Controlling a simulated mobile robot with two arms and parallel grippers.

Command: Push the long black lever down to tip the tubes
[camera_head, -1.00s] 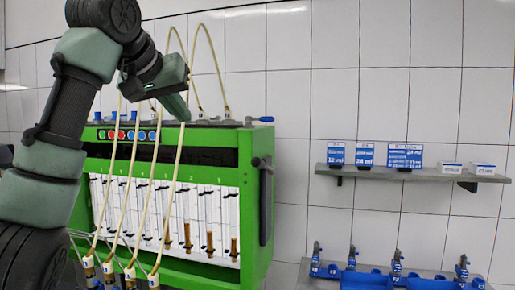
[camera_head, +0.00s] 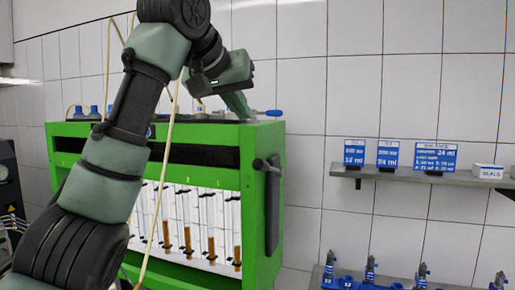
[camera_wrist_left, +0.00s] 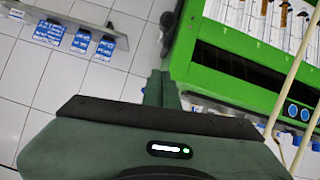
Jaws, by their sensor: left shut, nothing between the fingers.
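The long black lever (camera_head: 272,208) hangs upright on the right side of the green test bench (camera_head: 262,145), with a round knob near its top. A dark part of it shows at the top of the left wrist view (camera_wrist_left: 168,20). Glass tubes (camera_head: 210,225) with brown liquid stand in the bench's white front panel, partly hidden by my left arm. My left gripper (camera_head: 240,108) is shut and empty, pointing down near the bench's top right corner, above and left of the lever in the picture. Its closed fingers also show in the left wrist view (camera_wrist_left: 160,90). My right gripper is out of view.
A blue-handled valve (camera_head: 270,113) is on the bench top beside my gripper. Pale hoses (camera_head: 170,180) arch in front of the bench. A wall shelf (camera_head: 400,176) with blue-and-white label cards is to the right, above blue fittings (camera_head: 370,275). Wall between is clear.

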